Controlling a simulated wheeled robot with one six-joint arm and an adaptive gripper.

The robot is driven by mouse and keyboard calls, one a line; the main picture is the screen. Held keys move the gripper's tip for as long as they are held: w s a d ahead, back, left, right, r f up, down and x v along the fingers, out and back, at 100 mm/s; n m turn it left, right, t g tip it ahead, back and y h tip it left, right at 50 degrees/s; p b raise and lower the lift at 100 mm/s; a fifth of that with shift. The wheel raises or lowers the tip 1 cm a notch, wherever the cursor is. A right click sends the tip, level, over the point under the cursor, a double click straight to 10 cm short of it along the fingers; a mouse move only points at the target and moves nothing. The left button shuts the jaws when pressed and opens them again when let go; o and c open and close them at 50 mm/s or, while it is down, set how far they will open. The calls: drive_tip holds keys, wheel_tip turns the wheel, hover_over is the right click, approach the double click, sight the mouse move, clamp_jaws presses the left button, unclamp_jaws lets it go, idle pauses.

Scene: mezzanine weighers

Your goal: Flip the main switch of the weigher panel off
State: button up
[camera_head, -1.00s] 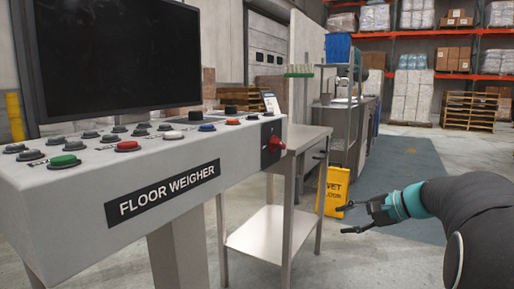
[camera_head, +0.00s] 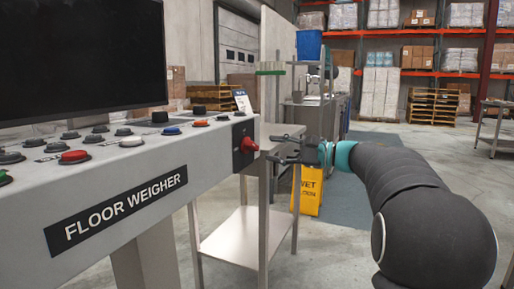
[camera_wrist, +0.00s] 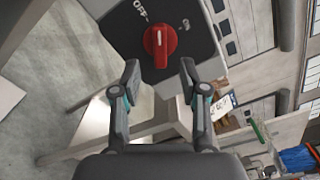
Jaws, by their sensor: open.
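The weigher panel (camera_head: 95,185) is a grey console labelled FLOOR WEIGHER at the left of the head view. Its main switch (camera_head: 248,145) is a red rotary knob on a black plate at the console's right end. In the wrist view the red knob (camera_wrist: 160,42) sits on the black plate, with OFF and another marking, partly unclear, printed above it. My gripper (camera_head: 285,150) is open and empty, just right of the knob in the head view. In the wrist view its fingertips (camera_wrist: 160,75) are spread either side of the knob's near edge, apparently not touching it.
Several coloured buttons and a dark screen (camera_head: 75,55) are on the console. Open floor lies to the right, with pallet racks at the back.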

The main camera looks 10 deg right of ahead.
sight(256, 147)
drive_tip(key=shift+x, duration=3)
clamp_jaws()
